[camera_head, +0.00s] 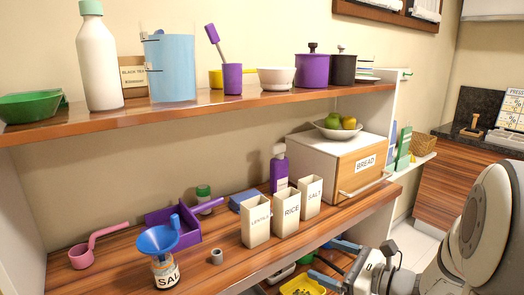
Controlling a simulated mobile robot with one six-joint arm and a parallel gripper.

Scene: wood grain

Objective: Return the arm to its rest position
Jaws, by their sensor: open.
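My gripper (334,264) is at the lower right of the view, near the front edge of the wooden counter (225,262). Its two blue fingers point left and are apart, with nothing seen between them. My pale, rounded arm reaches in from the right edge of the picture. Whether the fingers touch the counter edge I cannot tell.
Containers marked lentils (256,228), rice (286,213) and salt (311,196) stand behind the gripper. A bread box (362,165) is above it. A blue funnel (159,239) sits on a salt jar (165,272). A yellow tray (302,286) lies below. The upper shelf (60,127) holds pots and bottles.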

